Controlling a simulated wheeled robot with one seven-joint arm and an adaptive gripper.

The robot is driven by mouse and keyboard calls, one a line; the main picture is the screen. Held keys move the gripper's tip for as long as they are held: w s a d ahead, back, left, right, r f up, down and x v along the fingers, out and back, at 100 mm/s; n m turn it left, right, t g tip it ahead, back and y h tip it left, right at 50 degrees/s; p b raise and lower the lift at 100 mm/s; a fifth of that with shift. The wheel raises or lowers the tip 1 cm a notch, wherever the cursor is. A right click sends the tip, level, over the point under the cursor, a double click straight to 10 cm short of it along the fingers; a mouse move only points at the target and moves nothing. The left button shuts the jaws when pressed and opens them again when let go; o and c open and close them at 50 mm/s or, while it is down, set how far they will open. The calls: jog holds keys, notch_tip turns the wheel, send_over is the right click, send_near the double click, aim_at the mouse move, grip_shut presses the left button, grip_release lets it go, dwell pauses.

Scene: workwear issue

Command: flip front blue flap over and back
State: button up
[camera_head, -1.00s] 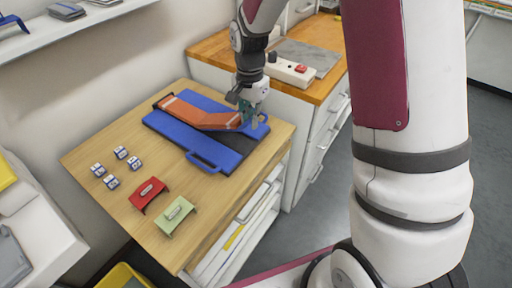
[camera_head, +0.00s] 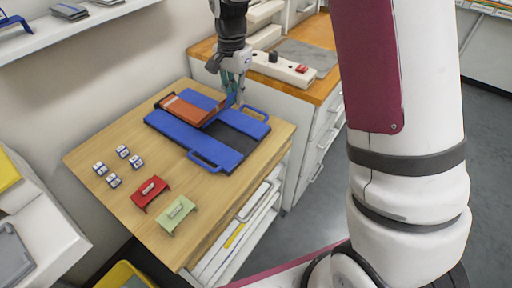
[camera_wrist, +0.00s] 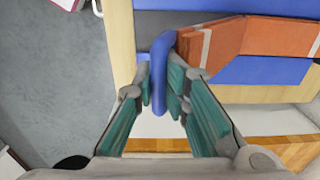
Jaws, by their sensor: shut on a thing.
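A folding board with blue panels (camera_head: 178,131) lies on the wooden table, with an orange garment (camera_head: 186,109) with pale stripes on it. My gripper (camera_head: 234,95) is above the board's back right part, shut on a blue handle (camera_wrist: 160,75). A blue flap is raised and tilted below the gripper, with the right end of the garment bent up along it. Bare dark grey board (camera_head: 236,121) shows beside the flap. Two other blue handles lie flat, one at the front (camera_head: 205,160) and one at the right (camera_head: 257,112).
A red bracket (camera_head: 149,192), a green bracket (camera_head: 177,214) and several small white-and-blue blocks (camera_head: 114,181) stand on the table's left and front. A drawer cabinet with a wooden top (camera_head: 311,92) adjoins behind, holding a white box with a red button (camera_head: 290,68).

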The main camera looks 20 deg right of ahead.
jog(key=shift+o, duration=0.4)
jog(key=w+a+r, duration=0.1)
jog(key=w+r, duration=0.1)
jog(key=r, duration=0.1)
jog(key=shift+w+a+b, duration=0.3)
jog(key=shift+w+a, duration=0.05)
jog(key=shift+a, duration=0.05)
jog(key=shift+w+a+r, duration=0.1)
jog(key=shift+a+r, duration=0.05)
jog(key=shift+r, duration=0.15)
grip_shut()
jog(key=w+a+r+b, duration=0.1)
jog(key=w+a+b, duration=0.7)
jog(key=w+a, duration=0.3)
jog(key=w, duration=0.4)
jog(key=shift+w+a, duration=0.2)
jog(key=shift+w, duration=0.1)
jog(key=shift+r, duration=0.15)
